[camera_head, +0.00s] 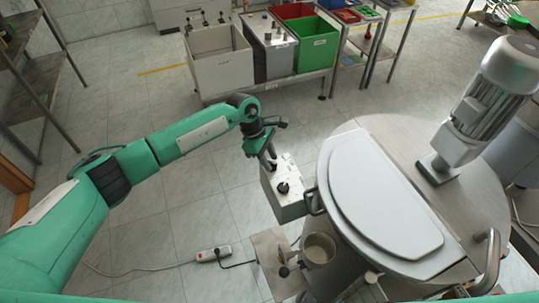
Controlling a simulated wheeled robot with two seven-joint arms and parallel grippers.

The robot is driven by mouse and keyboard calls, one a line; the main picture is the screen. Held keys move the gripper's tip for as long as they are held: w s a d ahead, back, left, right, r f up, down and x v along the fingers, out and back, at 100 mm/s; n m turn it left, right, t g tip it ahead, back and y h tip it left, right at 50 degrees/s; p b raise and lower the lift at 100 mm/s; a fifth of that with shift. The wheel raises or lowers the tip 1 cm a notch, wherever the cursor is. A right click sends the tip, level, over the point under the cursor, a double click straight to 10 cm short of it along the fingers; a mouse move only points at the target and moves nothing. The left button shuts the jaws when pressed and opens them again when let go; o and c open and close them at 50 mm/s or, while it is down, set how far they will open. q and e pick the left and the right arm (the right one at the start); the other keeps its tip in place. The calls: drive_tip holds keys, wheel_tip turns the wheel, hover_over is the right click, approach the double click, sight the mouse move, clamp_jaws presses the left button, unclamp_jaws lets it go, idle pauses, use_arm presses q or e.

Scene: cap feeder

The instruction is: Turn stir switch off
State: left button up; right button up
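A grey switch box (289,208) stands beside the round metal vessel at the middle of the head view. A black rotary knob (283,187) shows on its top face. My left gripper (268,163) points down at the far end of the box, over or touching its top, just behind the visible knob. The fingertips are small and partly merged with the box, so I cannot tell whether they are open or shut on something. Which switch is for stirring cannot be read. My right gripper is not in view.
The feeder vessel (480,203) has a pale lid (383,190), handles and a motor (490,95). A small metal plate (270,243) and a round cup (319,248) sit below the box. A power strip (213,253) lies on the floor. Bins (219,62) stand behind.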

use_arm(q)
drive_tip(key=shift+d+f, duration=0.1)
drive_tip(key=shift+f, duration=0.1)
clamp_jaws()
